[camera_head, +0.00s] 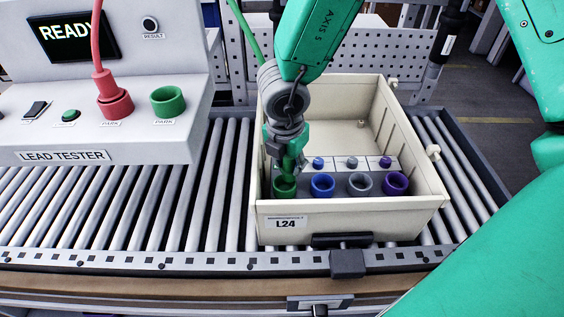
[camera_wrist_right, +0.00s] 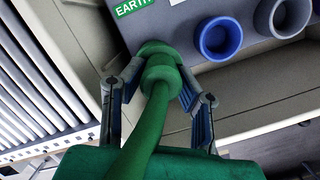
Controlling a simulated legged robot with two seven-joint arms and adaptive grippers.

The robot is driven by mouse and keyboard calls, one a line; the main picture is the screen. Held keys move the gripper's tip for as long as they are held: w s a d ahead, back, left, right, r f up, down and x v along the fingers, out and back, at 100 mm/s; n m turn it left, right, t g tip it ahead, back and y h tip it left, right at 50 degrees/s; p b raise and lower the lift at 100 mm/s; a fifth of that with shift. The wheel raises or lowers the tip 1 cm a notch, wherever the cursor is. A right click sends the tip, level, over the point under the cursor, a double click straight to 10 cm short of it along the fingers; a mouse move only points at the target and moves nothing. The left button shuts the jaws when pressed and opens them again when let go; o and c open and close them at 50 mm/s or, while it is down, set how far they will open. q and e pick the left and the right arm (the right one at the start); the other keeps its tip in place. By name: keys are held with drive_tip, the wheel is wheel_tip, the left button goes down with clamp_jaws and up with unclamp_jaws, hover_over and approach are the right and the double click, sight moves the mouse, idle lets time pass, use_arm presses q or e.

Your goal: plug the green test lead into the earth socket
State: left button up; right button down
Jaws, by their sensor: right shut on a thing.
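My right gripper (camera_head: 286,150) is shut on the green test lead (camera_head: 294,157) above the green earth socket (camera_head: 284,186), at the left end of the socket row inside the cream box. In the right wrist view, the fingers (camera_wrist_right: 160,92) flank the green lead (camera_wrist_right: 150,110), and its plug end meets the socket just below the EARTH label (camera_wrist_right: 131,6). The plug tip is hidden, so I cannot tell how deep it sits. My left gripper is not in view.
Blue (camera_head: 322,185), grey (camera_head: 360,184) and purple (camera_head: 396,183) sockets stand right of the earth socket. The cream box (camera_head: 350,222), labelled L24, sits on a roller conveyor (camera_head: 120,210). The lead tester (camera_head: 100,150) at left reads READY and holds a red lead (camera_head: 104,84).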

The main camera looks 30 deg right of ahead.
drive_tip(key=shift+d, duration=0.1)
drive_tip(key=a, duration=0.3)
drive_tip(key=shift+r, duration=0.2)
drive_tip(key=shift+d, duration=0.2)
drive_tip(key=shift+d+f, duration=0.25)
drive_tip(key=shift+d, duration=0.45)
drive_tip(key=shift+a+b, duration=0.3)
drive_tip(key=shift+a, duration=0.2)
drive_tip(key=shift+a+f+b, duration=0.25)
drive_tip(key=shift+a+b, duration=0.05)
drive_tip(key=shift+a, duration=0.4)
drive_tip(key=shift+d+f, duration=0.25)
drive_tip(key=shift+d, duration=0.1)
drive_tip(key=shift+s+d+f+b, duration=0.2)
drive_tip(key=shift+d+f+b, duration=0.1)
drive_tip(key=shift+d+b, duration=0.15)
drive_tip(key=shift+w+d+f, duration=0.15)
drive_tip(key=shift+f, duration=0.15)
drive_tip(key=shift+a+f+b, duration=0.3)
drive_tip(key=shift+a+b, duration=0.2)
drive_tip(key=shift+b, duration=0.05)
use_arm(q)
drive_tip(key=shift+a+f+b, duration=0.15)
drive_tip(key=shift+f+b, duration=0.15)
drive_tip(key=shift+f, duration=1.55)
use_arm(e)
drive_tip(key=shift+d+f, duration=0.1)
drive_tip(key=shift+f, duration=0.3)
